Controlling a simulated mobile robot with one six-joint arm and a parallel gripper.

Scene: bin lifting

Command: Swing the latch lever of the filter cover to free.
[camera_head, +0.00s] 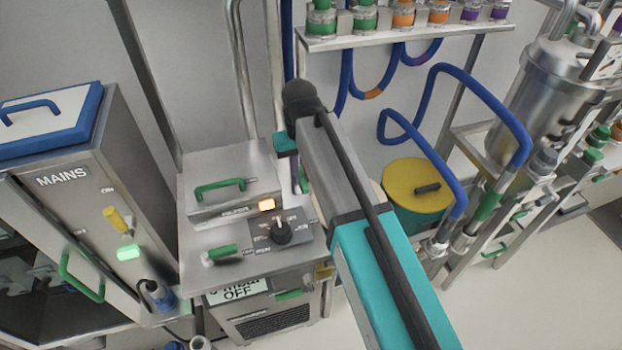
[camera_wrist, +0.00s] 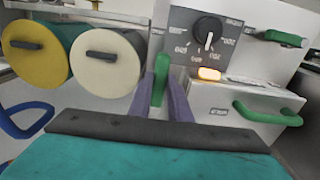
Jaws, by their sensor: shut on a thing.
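The filter cover (camera_head: 232,198) is the metal box top with a green bar handle (camera_head: 219,187); the handle also shows in the wrist view (camera_wrist: 268,116). A green latch lever (camera_wrist: 160,78) stands at the cover's side, beside the dial panel. My gripper (camera_wrist: 164,92) has its purple fingers on either side of this lever, shut on it. In the head view my gripper (camera_head: 298,178) is at the cover's right edge, and my arm partly hides it and the lever.
A black dial (camera_head: 281,232) and another green handle (camera_head: 222,252) sit in front of the cover. The MAINS cabinet (camera_head: 60,205) stands at left. A yellow-lidded drum (camera_head: 408,182) and blue hoses (camera_head: 470,85) are at right. Open floor lies at lower right.

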